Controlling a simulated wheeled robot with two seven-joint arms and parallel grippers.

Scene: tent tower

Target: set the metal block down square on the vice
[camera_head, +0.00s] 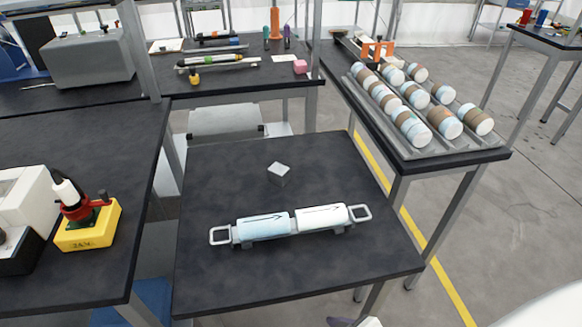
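A small silver-grey metal block (279,172) sits on the dark middle table (225,175), its light top face showing, turned at an angle to the table's edges. It stands apart from everything else. I cannot make out a vice for certain. In front of the block lies a long fixture (291,224) with two white rounded sections marked with arrows and a loop handle at each end. On the left table, a yellow base (90,230) carries a red and dark device with a white top.
A right-hand table holds a grey rack (395,135) of several white and brown rolls. A large grey case (88,60) stands at back left. The middle table is clear around the block.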

